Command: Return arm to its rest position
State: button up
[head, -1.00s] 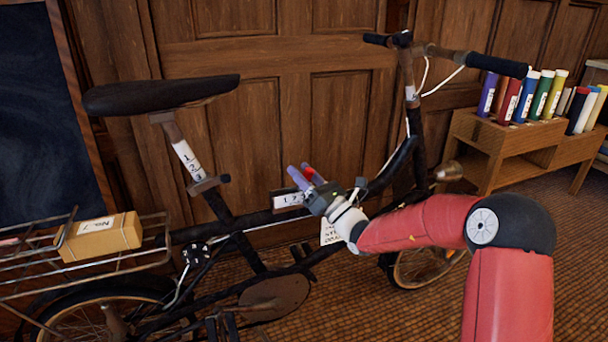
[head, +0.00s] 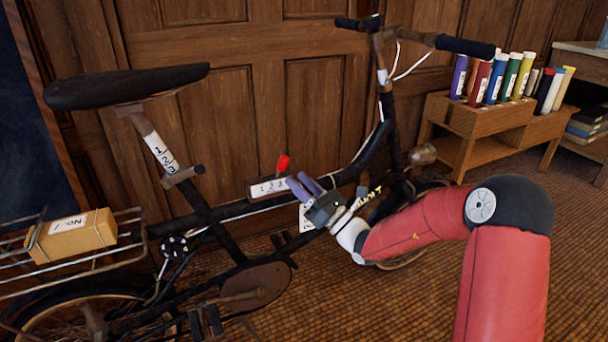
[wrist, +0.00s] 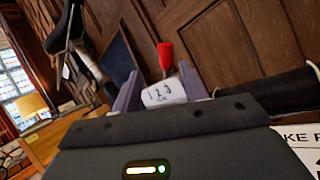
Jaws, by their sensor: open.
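My gripper (head: 304,184) has two purple fingers, spread apart with nothing between them. It is beside the old black bicycle (head: 238,211), just right of a small white box marked 1 2 3 (head: 268,187) on the frame tube. A red-tipped lever (head: 283,164) stands up from that box, apart from the fingers. In the wrist view the red lever (wrist: 166,55) and the white label (wrist: 163,93) show beyond and between the fingers (wrist: 160,88). My red arm reaches in from the lower right, bent at the elbow.
The saddle (head: 127,86) and handlebar (head: 463,46) stand higher than my gripper. A rear rack (head: 75,262) holds a cardboard box (head: 71,236). A wooden stand (head: 486,122) with several coloured tubes is at the right. A white card hangs by the frame (wrist: 300,150). Open floor lies front right.

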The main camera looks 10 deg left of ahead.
jog(key=s+a+r+n+g+h+p, duration=0.2)
jog(key=s+n+g+h, duration=0.4)
jog(key=s+n+g, duration=1)
jog(key=s+d+r+n+t+h+p, duration=0.1)
jog(key=s+d+n+t+h, duration=0.3)
jog(key=d, duration=0.8)
jog(key=s+d+r+n+t+h+p, duration=0.2)
jog(key=s+d+n+t+h, duration=0.3)
jog(key=s+d+n+h, duration=0.3)
jog(key=s+d+h, duration=0.1)
jog(key=s+d, duration=0.3)
jog(key=shift+s+d+r+h, duration=0.15)
jog(key=shift+s+d+h, duration=0.15)
jog(key=shift+s+h, duration=0.1)
